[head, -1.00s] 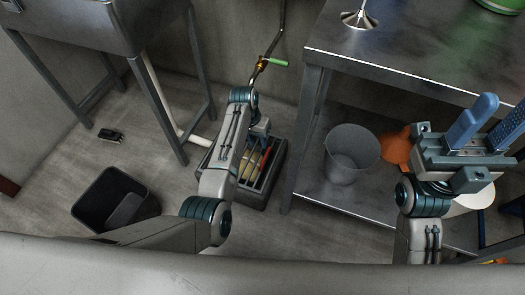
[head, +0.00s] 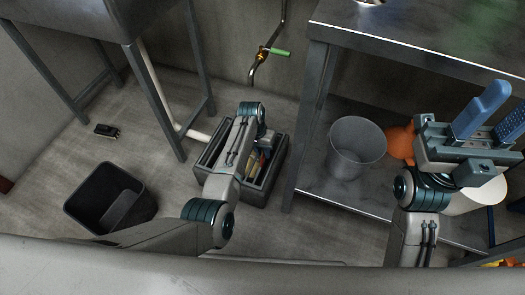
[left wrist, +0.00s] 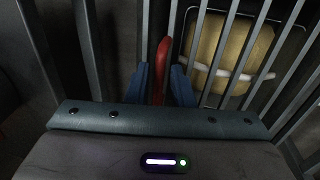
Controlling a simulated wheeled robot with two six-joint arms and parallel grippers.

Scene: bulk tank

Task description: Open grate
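The grate is a set of parallel grey bars (left wrist: 222,45) close below my left gripper (left wrist: 160,80) in the left wrist view. A red upright piece (left wrist: 162,65), like a handle seen edge-on, stands between the two blue fingertips. Any gap beside it is too small to judge, so I cannot tell whether they grip it. In the head view the grate lies on the dark floor box (head: 273,182), and my left arm hides much of it. My right gripper (head: 494,113) points up by the bench with its blue fingers apart and empty.
A yellowish object with a pale band (left wrist: 228,52) lies beneath the bars. A black bin (head: 88,187) stands at left. A grey bucket (head: 357,148) is on the bench's lower shelf (head: 340,190). A pipe with a green-handled valve (head: 279,52) hangs above the box.

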